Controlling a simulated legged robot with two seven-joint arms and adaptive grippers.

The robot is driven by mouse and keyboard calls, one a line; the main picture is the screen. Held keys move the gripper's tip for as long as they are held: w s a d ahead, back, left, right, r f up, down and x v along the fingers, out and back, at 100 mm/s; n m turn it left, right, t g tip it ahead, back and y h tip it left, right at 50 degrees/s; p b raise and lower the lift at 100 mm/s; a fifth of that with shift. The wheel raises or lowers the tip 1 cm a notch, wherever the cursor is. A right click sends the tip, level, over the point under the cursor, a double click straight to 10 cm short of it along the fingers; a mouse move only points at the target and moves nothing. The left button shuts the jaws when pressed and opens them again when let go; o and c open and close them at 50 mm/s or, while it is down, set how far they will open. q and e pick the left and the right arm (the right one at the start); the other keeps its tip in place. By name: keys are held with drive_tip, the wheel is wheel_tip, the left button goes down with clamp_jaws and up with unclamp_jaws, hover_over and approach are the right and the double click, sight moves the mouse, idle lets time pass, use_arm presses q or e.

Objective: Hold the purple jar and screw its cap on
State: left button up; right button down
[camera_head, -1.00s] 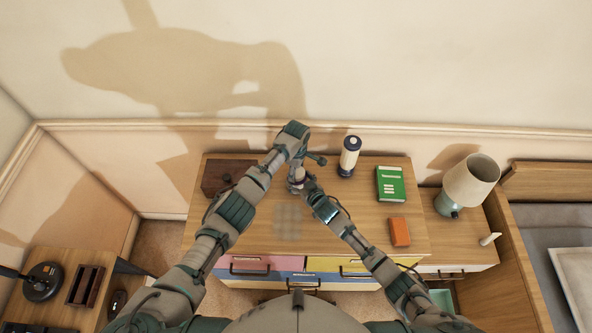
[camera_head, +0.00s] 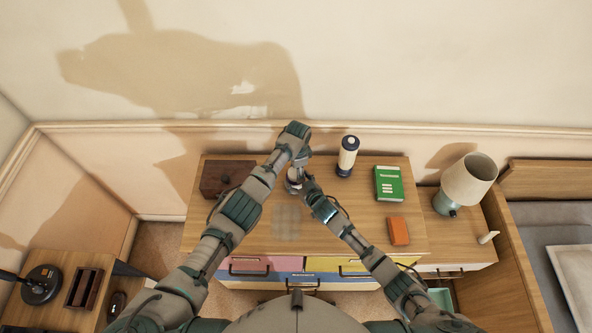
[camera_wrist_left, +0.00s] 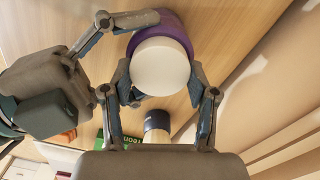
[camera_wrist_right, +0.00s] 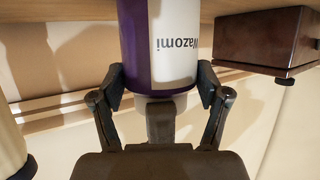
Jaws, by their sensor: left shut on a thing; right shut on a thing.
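The purple jar (camera_wrist_right: 135,45) with a white "Wazomi" label stands on the wooden dresser top and appears upright. It also shows in the left wrist view (camera_wrist_left: 178,25). My right gripper (camera_wrist_right: 160,88) is shut on the jar's side from the front; it also shows in the head view (camera_head: 303,188). The white cap (camera_wrist_left: 162,68) is at the jar's top. My left gripper (camera_wrist_left: 161,82) reaches down from above and is shut on the cap, one finger on each side.
On the dresser top (camera_head: 350,225) stand a dark wooden box (camera_head: 222,178) at left, a white cylinder with dark ends (camera_head: 347,157) just right of the grippers, a green book (camera_head: 388,184) and an orange box (camera_head: 398,231). A lamp (camera_head: 466,185) stands farther right. The front middle is clear.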

use_arm(q)
drive_tip(key=shift+w+a+m, duration=0.2)
drive_tip(key=shift+a+m, duration=0.05)
drive_tip(key=shift+m, duration=0.25)
use_arm(e)
drive_tip(key=shift+s+f, duration=0.15)
use_arm(q)
drive_tip(key=o, duration=1.4)
drive_tip(key=shift+c, duration=0.2)
drive_tip(key=shift+d, duration=0.2)
wheel_tip(320, 180, up, 12)
drive_tip(key=shift+d, duration=0.1)
